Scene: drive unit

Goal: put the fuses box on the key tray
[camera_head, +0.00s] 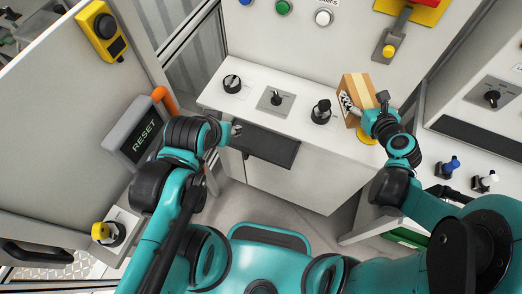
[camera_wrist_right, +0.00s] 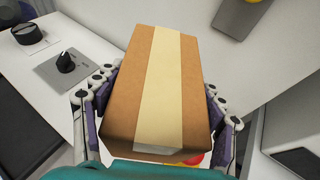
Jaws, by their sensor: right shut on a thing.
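The fuses box (camera_head: 358,93) is a brown cardboard box with a pale tape strip. It also fills the middle of the right wrist view (camera_wrist_right: 155,85). My right gripper (camera_head: 366,107) is shut on it, with fingers along both of its sides. The box is at the right end of the white console; whether it touches the top I cannot tell. A dark flat tray (camera_head: 266,147), which looks like the key tray, juts from the console front at centre and looks empty. My left gripper (camera_head: 235,131) is beside that tray's left end, apart from the box; its finger opening is too small to judge.
Black knobs (camera_head: 232,84) and (camera_head: 321,112) and a switch plate (camera_head: 276,100) stand on the console between its left end and the box. A red-handled lever (camera_head: 394,40) is on the back panel. A RESET box (camera_head: 143,136) is at left. Floor below the tray is clear.

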